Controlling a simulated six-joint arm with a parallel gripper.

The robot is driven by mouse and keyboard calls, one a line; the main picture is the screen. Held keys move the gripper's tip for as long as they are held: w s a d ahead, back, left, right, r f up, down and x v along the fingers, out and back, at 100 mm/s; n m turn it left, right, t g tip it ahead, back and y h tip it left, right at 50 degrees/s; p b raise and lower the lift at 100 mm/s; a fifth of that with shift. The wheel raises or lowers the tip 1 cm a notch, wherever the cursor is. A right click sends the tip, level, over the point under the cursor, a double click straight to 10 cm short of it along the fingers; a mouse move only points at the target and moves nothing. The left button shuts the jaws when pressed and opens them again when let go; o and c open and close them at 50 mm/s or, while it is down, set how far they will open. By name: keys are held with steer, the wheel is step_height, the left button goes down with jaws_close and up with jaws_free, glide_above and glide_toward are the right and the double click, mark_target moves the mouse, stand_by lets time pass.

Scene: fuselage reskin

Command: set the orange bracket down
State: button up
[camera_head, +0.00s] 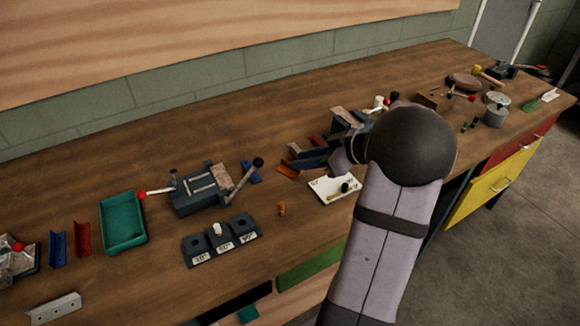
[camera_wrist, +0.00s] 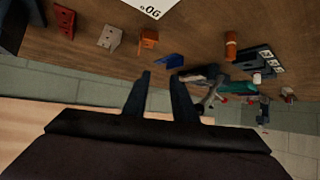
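The orange bracket (camera_head: 287,171) sits on the wooden workbench beside the tips of my gripper (camera_head: 296,157) in the head view. In the wrist view the orange bracket (camera_wrist: 148,39) lies on the bench past the fingertips, clear of both fingers. My gripper (camera_wrist: 160,76) shows there with its two dark fingers apart and nothing between them. In the head view my arm hides part of the bench behind the gripper.
A blue bracket (camera_wrist: 172,61) lies close to the fingertips in the wrist view. Tan (camera_wrist: 112,36) and red (camera_wrist: 63,20) brackets stand nearby. A white card (camera_head: 333,189), an orange cylinder (camera_head: 281,208) and a vise (camera_head: 198,189) are around. Bench left of the card is mostly clear.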

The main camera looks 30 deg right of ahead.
steer(key=w+a+n, duration=0.1)
steer(key=w+a, duration=0.1)
steer(key=m+g+h, duration=0.1)
steer(key=m+h, duration=0.1)
glide_toward(288, 169)
steer(key=shift+r, duration=0.75)
steer(key=shift+w+a+f+p, duration=0.2)
steer(key=shift+w+f+p, duration=0.15)
steer(key=shift+w+f, duration=0.05)
steer(key=shift+d+p+x, duration=0.15)
steer(key=shift+p+x, duration=0.55)
steer(key=shift+x, duration=0.85)
steer(key=shift+d+p+x, duration=0.1)
steer(key=shift+p+x, duration=0.55)
steer(key=shift+x, duration=0.9)
steer(key=shift+w, duration=0.1)
jaws_close()
